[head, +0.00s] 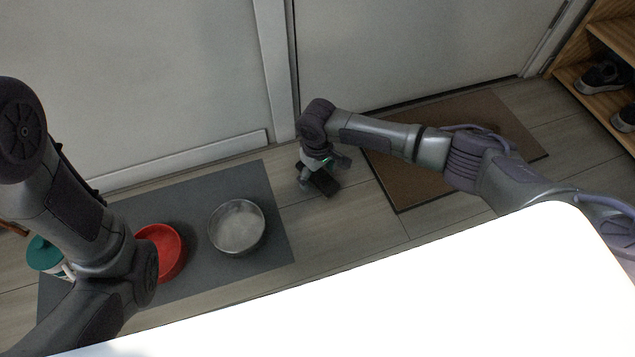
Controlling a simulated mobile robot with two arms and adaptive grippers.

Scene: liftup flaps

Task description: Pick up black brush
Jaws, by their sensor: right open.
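My right gripper (320,180) points down over the wood-look floor, between the grey mat and the brown doormat. It is open. A small dark, blocky shape (326,183) shows at its fingers. I cannot tell whether this is the black brush or part of the gripper itself. No other thing that I could name as the brush shows. My left arm comes in from the left and bends back toward the bottom edge; its gripper is out of view.
A red bowl (163,250) and a metal bowl (237,227) stand on the grey mat (262,205). A teal-topped container (44,254) is partly behind my left arm. A brown doormat (400,188) lies before the door. A wooden shelf (585,72) holds shoes.

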